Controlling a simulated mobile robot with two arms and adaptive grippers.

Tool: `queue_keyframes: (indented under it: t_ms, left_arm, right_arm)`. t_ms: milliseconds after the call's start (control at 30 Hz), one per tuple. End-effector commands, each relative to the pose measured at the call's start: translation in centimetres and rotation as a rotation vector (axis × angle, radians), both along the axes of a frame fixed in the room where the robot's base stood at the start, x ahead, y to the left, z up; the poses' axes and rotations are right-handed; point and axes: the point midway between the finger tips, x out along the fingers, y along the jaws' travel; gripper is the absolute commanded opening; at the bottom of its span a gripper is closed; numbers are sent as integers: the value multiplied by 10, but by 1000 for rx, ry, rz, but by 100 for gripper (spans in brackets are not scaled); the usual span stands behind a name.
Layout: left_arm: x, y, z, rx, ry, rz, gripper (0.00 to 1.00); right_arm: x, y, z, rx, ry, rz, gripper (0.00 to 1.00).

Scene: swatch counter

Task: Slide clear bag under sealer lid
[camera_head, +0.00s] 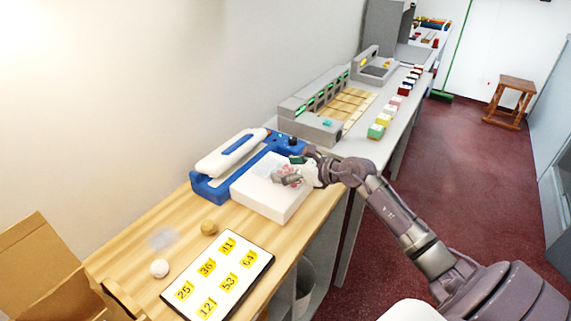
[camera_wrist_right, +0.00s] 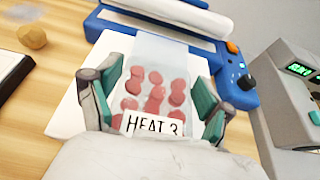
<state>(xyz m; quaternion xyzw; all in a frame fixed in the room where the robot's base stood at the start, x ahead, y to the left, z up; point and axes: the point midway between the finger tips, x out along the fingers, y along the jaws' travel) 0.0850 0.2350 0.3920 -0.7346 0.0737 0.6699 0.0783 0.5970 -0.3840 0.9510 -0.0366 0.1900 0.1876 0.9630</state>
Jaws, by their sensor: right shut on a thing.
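The clear bag (camera_wrist_right: 155,88) holds several red discs and has a label reading "HEAT 3". It also shows small in the head view (camera_head: 289,178). My right gripper (camera_head: 296,172) is shut on the bag, its green-padded fingers on either side in the wrist view (camera_wrist_right: 158,98). The bag lies over a white platform (camera_head: 262,196). The blue sealer (camera_head: 213,191) stands behind the platform, with its white lid (camera_head: 231,153). The bag's empty clear end reaches the sealer's blue base near the lid; I cannot tell whether it is under the lid. My left gripper is out of view.
A grey machine with green displays (camera_head: 310,122) stands beyond the sealer. A cardboard box (camera_head: 40,262) is at lower left.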

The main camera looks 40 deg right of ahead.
Motion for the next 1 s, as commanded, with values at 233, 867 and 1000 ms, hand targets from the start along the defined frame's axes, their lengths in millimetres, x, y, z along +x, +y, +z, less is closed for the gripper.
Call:
queue_keyframes:
  t_ms: [233,867,1000]
  left_arm:
    - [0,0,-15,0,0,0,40]
    - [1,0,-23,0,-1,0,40]
    - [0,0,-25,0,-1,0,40]
  right_arm:
    - [15,7,-16,2,-1,1,46]
    - [60,25,-18,0,0,1,46]
    - [70,29,-20,0,0,1,46]
